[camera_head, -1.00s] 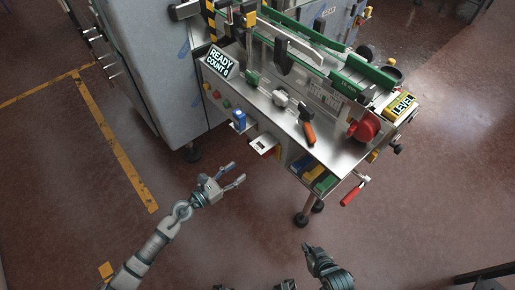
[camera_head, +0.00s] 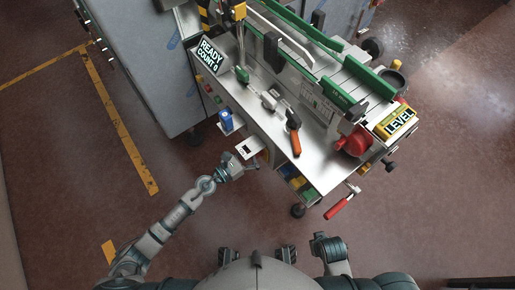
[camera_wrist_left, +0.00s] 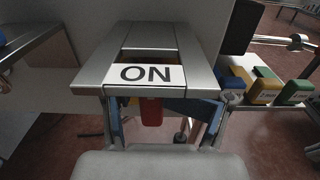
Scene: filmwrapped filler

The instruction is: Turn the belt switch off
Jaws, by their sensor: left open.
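The belt switch (camera_head: 250,146) is a small unit with a white plate on the front of the machine. In the left wrist view, its metal housing (camera_wrist_left: 150,38) fills the middle, and a white label (camera_wrist_left: 146,75) reads ON. A red piece (camera_wrist_left: 151,111) hangs below the label; its full shape is hidden. My left gripper (camera_head: 254,164) is open just in front of and below the switch. In the left wrist view its fingers (camera_wrist_left: 163,125) are spread on either side of the red piece, with no clear contact. My right arm (camera_head: 325,246) is at bottom right; its fingers cannot be made out.
A blue item (camera_head: 226,120) sits just left of the switch. Yellow, blue and green blocks (camera_wrist_left: 265,88) stand right of it. An orange-handled tool (camera_head: 295,141) lies on the machine top, and a red-handled lever (camera_head: 340,208) juts out at right. The floor in front is clear.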

